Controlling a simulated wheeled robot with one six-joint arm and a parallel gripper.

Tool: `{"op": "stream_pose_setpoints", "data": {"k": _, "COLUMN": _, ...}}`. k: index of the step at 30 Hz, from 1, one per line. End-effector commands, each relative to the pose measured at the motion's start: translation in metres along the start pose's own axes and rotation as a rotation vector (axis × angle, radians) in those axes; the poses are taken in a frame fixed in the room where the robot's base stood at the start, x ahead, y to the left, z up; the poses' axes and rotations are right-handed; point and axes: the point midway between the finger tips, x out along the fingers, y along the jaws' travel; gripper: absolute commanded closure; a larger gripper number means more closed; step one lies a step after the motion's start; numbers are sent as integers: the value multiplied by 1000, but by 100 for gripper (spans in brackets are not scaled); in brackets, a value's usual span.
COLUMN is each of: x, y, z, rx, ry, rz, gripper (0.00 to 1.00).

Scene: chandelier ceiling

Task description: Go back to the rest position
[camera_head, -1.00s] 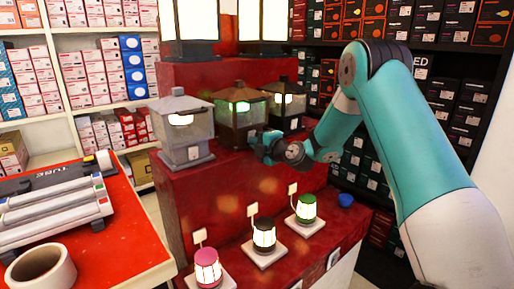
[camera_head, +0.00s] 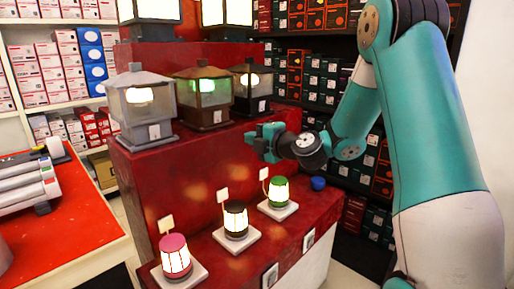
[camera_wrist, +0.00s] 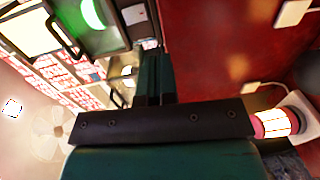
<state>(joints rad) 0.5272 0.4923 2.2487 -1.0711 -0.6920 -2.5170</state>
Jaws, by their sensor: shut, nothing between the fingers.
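My gripper (camera_head: 262,142) is in the head view, in front of the red stepped stand (camera_head: 160,205) and above its lower step. It is shut and empty, and appears apart from the lanterns. In the wrist view its shut fingers (camera_wrist: 152,75) point up the picture, with the red stand surface to their right. My teal and white arm reaches in from the right side of the head view.
Grey (camera_head: 143,104), brown (camera_head: 203,96) and black (camera_head: 252,88) lanterns stand on the middle step. Pink (camera_head: 175,256), black (camera_head: 236,220) and green (camera_head: 278,192) small lamps and a blue object (camera_head: 318,183) are on the lower step. A red table (camera_head: 75,225) is left.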

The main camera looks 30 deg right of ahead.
Motion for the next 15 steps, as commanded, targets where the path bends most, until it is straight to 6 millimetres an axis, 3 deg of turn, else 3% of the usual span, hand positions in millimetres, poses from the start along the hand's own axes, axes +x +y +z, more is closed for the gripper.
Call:
{"op": "stream_pose_setpoints", "data": {"k": 4, "x": -10, "y": -3, "z": 1, "rx": 0, "ry": -1, "rz": 0, "gripper": 100}}
{"op": "stream_pose_setpoints", "data": {"k": 15, "x": -12, "y": -2, "z": 2, "rx": 0, "ry": -3, "rz": 0, "gripper": 100}}
